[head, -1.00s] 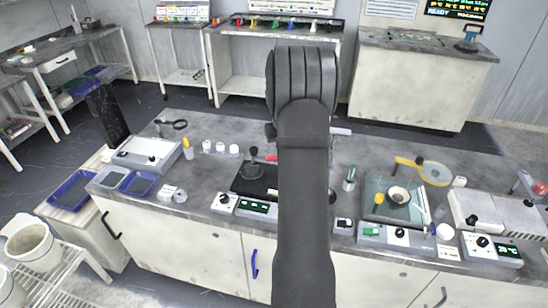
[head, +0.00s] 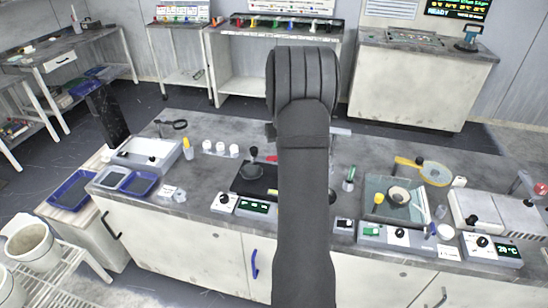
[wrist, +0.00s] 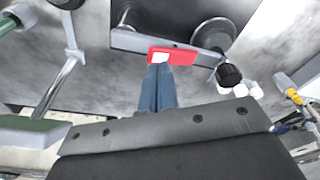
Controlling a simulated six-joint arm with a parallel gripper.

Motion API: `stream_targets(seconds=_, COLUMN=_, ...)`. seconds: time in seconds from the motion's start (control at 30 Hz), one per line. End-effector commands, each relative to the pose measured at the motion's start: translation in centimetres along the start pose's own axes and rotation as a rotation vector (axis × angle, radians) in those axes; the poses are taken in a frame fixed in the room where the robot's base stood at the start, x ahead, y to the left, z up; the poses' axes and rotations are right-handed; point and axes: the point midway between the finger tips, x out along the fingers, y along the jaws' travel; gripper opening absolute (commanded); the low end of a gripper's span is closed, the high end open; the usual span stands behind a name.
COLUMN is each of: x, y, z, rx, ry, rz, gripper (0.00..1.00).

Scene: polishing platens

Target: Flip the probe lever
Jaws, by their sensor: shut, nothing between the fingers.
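In the wrist view, a red block (wrist: 186,57) with a white patch sits on a grey bar, near a round grey disc (wrist: 213,33) and a black knob (wrist: 229,74). I cannot tell for sure which part is the probe lever. My gripper (wrist: 160,70) is shut and empty, its blue fingertips at the white patch on the red block; I cannot tell whether they touch. In the head view, the black platen unit (head: 247,187) with a small red part (head: 271,158) stands left of my arm. My arm hides the gripper there.
Several white cups (head: 220,147) and a yellow-capped bottle (head: 187,149) stand left of the platen. A green-topped holder (head: 350,174) and a glass-covered plate (head: 375,190) stand right of my arm. In the wrist view, a metal rod (wrist: 52,88) rises at the left.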

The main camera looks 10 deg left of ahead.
Motion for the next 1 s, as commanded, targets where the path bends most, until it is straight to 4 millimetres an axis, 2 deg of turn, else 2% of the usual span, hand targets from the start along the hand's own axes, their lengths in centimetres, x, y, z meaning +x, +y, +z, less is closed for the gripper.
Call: stream_targets(seconds=1.0, x=0.59, y=0.0, z=0.08, rx=0.0, ry=0.0, rz=0.0, gripper=0.0)
